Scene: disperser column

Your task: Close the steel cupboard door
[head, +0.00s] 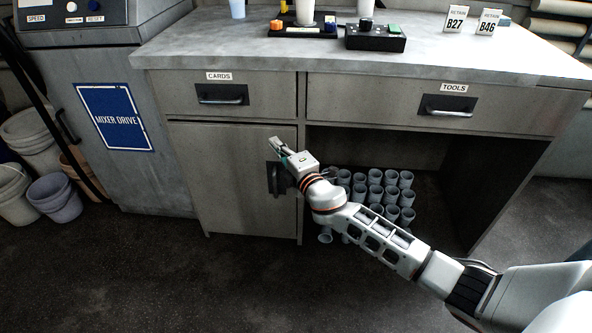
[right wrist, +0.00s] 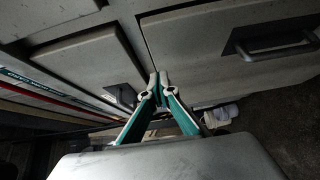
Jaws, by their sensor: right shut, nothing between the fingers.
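The steel cupboard door (head: 220,180) is the grey panel under the drawer marked CARDS in the head view. It looks flush or nearly flush with its frame; a small gap cannot be ruled out. Its dark handle (head: 272,178) is at the right edge, partly hidden by my right gripper. My right gripper (head: 275,145) is in front of the door's upper right part, fingers shut and empty. In the right wrist view its green-sided fingertips (right wrist: 158,78) meet in front of grey panels. Whether they touch the door cannot be told. My left gripper is not in view.
Several grey cups (head: 375,190) stand in the open bay right of the door. The CARDS drawer (head: 222,92) and TOOLS drawer (head: 430,103) are above. A mixer drive cabinet (head: 120,130) and buckets (head: 54,197) are at left. Floor before the door is clear.

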